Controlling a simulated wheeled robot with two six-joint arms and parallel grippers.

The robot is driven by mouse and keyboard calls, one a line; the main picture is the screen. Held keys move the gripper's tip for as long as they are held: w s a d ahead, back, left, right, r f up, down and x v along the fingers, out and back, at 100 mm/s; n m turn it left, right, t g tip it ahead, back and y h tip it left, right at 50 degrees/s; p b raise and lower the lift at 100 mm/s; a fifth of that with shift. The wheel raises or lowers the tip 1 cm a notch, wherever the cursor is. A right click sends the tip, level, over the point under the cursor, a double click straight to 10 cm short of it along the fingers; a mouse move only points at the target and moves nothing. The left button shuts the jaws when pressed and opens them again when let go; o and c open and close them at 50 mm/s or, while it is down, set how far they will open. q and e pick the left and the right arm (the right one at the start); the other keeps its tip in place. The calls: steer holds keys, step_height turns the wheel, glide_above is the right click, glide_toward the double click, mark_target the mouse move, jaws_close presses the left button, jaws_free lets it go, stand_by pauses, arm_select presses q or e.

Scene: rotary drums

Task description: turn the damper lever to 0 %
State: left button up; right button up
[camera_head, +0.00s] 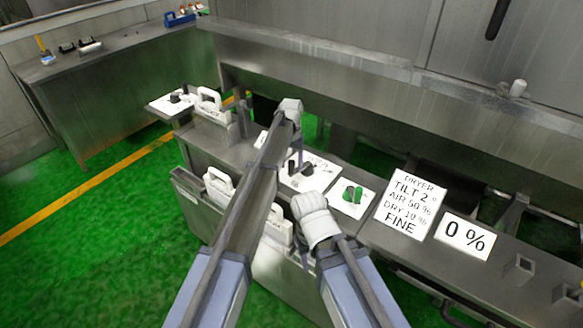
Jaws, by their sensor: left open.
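Small controls sit on white plates along the steel console. A dark lever or knob (308,168) is on the middle plate (318,178), and I cannot read its setting or tell for sure that it is the damper lever. A green control (352,194) is on the plate to its right. A sign reads "0 %" (465,237). My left gripper (293,160) is open, pointing down at the left side of the middle plate close to the dark lever; contact is unclear. My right gripper (318,232) is in front of the console edge, its fingers hidden.
A sign (408,205) reads "DRYER TILT 2°, AIR 50 %, DRY 10 %, FINE". Another dark knob (175,97) is at the console's far left end. A steel bench (110,75) is at the back left. Green floor (60,215) is free at left.

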arm_select(q)
jaws_close()
stand_by(0.5)
stand_by(0.9)
